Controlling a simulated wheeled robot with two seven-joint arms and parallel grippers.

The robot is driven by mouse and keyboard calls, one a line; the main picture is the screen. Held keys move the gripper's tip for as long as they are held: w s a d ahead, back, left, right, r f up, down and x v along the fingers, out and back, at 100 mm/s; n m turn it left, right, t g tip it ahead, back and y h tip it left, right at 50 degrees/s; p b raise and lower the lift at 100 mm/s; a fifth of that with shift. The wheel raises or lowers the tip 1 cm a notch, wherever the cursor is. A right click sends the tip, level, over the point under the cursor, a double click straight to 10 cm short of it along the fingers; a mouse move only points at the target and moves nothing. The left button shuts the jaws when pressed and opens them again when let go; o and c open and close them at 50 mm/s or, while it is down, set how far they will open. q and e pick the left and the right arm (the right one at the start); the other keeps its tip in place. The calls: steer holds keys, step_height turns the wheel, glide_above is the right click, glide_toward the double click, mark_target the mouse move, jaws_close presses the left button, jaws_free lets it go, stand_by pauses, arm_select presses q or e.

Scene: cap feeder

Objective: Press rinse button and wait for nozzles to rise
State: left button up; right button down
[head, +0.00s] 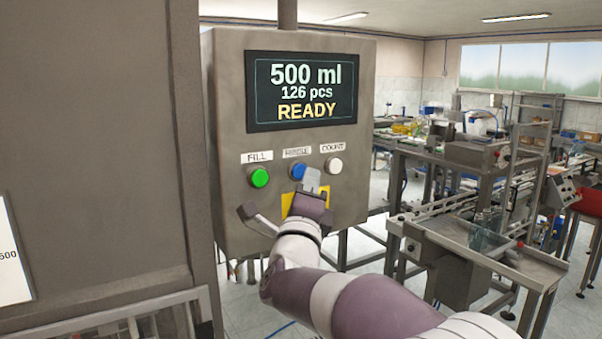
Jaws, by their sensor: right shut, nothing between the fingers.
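A grey control box (229,150) shows a green FILL button (259,177), a blue button (297,171) under a blurred middle label, and a white COUNT button (334,165). My right gripper (312,180) is shut and empty. Its tips overlap the lower right of the blue button in the head view; I cannot tell whether they touch it. The screen (302,92) reads 500 ml, 126 pcs, READY. No nozzles can be made out. My left gripper is out of view.
A yellow plate (319,200) sits on the box behind my right gripper. A large grey cabinet (95,150) fills the left side. A conveyor machine (470,225) stands at the right. Open floor (355,245) shows between the box and that machine.

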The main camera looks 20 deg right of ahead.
steer(key=shift+f, duration=0.1)
steer(key=shift+w+b, duration=0.45)
steer(key=shift+w, duration=0.4)
stand_by(0.9)
steer(key=shift+s+b, duration=0.85)
steer(key=shift+b, duration=0.2)
